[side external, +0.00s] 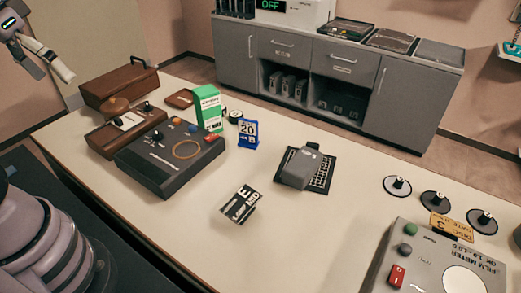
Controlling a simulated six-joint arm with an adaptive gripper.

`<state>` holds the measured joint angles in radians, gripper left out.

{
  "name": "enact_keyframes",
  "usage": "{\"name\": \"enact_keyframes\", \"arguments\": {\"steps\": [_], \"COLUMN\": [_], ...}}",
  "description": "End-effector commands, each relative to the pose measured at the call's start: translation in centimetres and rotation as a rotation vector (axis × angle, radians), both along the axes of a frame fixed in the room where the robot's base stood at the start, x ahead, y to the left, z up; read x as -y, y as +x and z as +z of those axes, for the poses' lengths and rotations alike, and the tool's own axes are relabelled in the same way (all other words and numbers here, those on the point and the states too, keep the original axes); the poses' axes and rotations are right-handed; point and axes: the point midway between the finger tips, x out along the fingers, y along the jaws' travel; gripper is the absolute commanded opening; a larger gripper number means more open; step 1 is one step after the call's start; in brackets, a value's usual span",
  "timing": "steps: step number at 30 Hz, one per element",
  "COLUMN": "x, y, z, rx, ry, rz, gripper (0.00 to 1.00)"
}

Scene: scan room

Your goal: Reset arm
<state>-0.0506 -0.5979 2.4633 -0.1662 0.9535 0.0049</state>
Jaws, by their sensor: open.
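My gripper (50,70) is at the top left of the side external view, partly cut off by the frame edge. It is raised at the left end of the table, left of a brown wooden box (118,84). Its jaws are open and nothing shows between them. Purple-grey rounded links of my arm show at the lower left. The links joining them to the gripper are out of frame.
The pale table (300,225) holds a dark control console (165,160), a green box (208,108), a blue calendar stand (248,135), a grey device on a black grid (300,167), a small black-and-white block (239,204) and a grey meter (435,265). Grey cabinets (395,105) stand behind.

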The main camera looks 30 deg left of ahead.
Motion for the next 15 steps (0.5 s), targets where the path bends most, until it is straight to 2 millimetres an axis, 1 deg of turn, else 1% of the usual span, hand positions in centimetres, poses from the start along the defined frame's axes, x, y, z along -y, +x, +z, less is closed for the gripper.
{"name": "enact_keyframes", "arguments": {"steps": [1,3,6,15], "x": [-0.5,-1.2,-1.7,-1.8], "y": [-0.6,-1.0,-1.3,-1.3], "z": [0.5,0.9,1.2,1.3], "rx": [0.063,0.119,0.160,0.165], "ry": [0.056,0.115,0.158,0.166], "rz": [-0.031,-0.059,-0.079,-0.082], "gripper": [0.93,0.93,0.93,0.93]}}
